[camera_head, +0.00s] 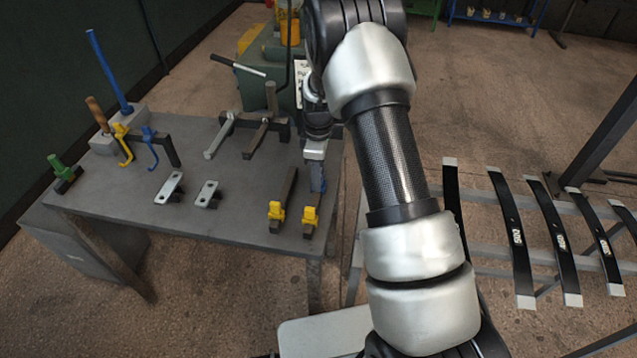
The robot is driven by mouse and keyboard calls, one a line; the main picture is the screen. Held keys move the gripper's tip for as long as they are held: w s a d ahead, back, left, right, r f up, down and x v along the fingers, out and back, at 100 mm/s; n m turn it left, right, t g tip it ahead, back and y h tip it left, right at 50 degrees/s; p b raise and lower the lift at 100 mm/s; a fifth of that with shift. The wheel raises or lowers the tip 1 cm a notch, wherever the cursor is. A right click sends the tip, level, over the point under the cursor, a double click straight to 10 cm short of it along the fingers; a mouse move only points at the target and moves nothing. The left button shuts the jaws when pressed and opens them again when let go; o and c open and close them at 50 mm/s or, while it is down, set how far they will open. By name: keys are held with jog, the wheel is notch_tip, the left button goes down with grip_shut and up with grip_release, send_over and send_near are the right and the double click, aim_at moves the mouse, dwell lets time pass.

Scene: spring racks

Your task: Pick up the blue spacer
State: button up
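A small dull-blue piece (318,178), which may be the blue spacer, shows at the right part of the grey table, directly below my gripper (315,155). My gripper points down over the table's right side, and the blue piece appears at its tip. I cannot tell whether they touch. The fingers are small and partly hidden by my wrist, so their opening is not clear. Other blue items are a hook-shaped piece (150,147) and a tall rod (109,72) at the table's left.
Two bars with yellow ends (276,213) (310,219) lie at the table's (230,222) front right. Two metal plates (169,187) (207,194) lie left of them. Dark clamp-like tools (262,132) lie behind. A rack with several black leaf springs (511,235) stands at right.

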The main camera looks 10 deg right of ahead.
grip_shut()
jog(key=shift+r, duration=0.15)
